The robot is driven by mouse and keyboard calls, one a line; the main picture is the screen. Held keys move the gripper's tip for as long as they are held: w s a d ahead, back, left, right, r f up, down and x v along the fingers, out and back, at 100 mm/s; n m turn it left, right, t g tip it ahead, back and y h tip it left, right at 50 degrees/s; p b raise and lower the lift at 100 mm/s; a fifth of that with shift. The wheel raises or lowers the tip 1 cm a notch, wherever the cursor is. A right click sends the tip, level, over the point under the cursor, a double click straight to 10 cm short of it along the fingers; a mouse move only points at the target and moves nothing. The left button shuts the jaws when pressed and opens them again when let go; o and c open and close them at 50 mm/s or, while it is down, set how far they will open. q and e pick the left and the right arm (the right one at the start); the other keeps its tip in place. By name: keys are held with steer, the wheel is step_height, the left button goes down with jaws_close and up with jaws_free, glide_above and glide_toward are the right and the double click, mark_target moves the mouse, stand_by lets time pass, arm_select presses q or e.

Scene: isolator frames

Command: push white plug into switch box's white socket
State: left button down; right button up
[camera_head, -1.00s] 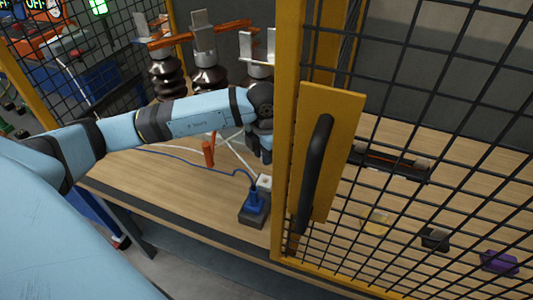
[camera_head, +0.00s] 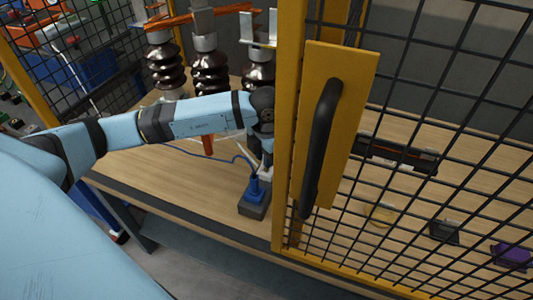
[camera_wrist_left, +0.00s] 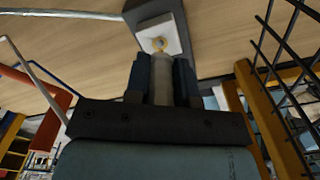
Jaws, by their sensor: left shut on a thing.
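The switch box (camera_head: 254,210) is a dark block on the wooden table, near its front edge, with a blue plug (camera_head: 255,188) and cord in its near part. Its white socket (camera_head: 265,173) is at the far end of the box. In the left wrist view the socket (camera_wrist_left: 173,28) is a white square with a round, brass-coloured centre. My left gripper (camera_wrist_left: 164,72) is shut on the pale plug (camera_wrist_left: 161,88), which points at the socket centre. I cannot tell whether they touch. In the head view my left gripper (camera_head: 266,158) is just above the socket. My right gripper is not in view.
A yellow-framed mesh door with a black handle (camera_head: 321,140) stands close right of my left gripper. Brown ribbed insulators (camera_head: 210,75) stand behind my arm. An orange-red upright thing (camera_head: 208,144) stands behind the box. Bare table lies left of the box.

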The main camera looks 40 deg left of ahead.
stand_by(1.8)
arm_select(q)
steer(key=shift+f+b, duration=0.85)
steer(key=shift+f, duration=0.05)
steer(key=shift+f+b, duration=0.45)
steer(key=shift+f, duration=0.15)
steer(key=c, duration=0.9)
jaws_free()
